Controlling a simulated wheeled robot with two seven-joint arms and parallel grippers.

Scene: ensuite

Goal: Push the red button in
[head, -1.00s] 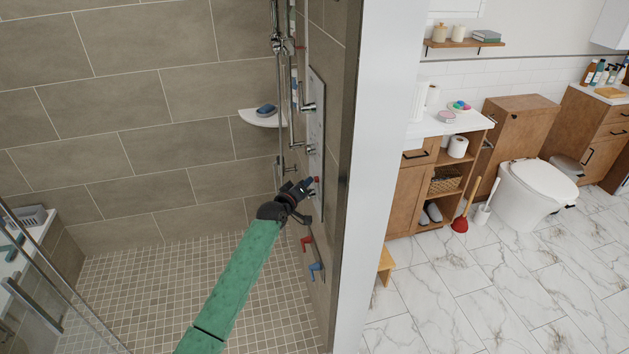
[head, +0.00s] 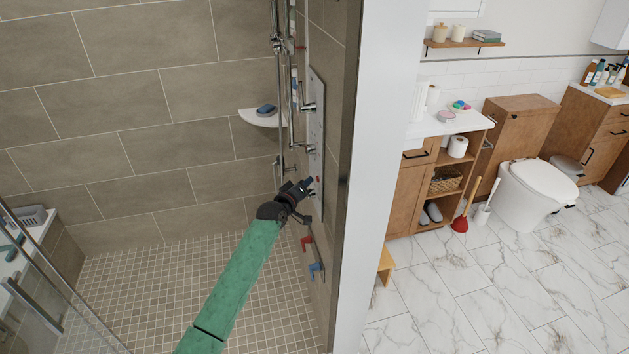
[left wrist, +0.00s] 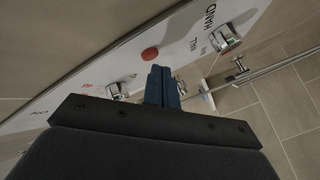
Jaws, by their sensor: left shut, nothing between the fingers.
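The red button (head: 318,180) is on the pale shower panel (head: 317,125) on the shower's right wall. It also shows in the left wrist view (left wrist: 150,54) as a small red disc on the white panel. My left gripper (head: 309,184) is shut and empty, its tips close to the panel just beside and below the button. In the left wrist view the closed fingers (left wrist: 161,76) appear just right of and below the button, and I cannot tell whether they touch the panel. How far in the button sits is hard to tell. My right gripper is not in view.
Chrome knobs (head: 309,107) stick out of the panel above the button. Red (head: 306,242) and blue (head: 316,270) handles are on the wall below. A corner shelf (head: 262,118) and a vertical shower rail stand behind. The tiled shower floor is clear.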

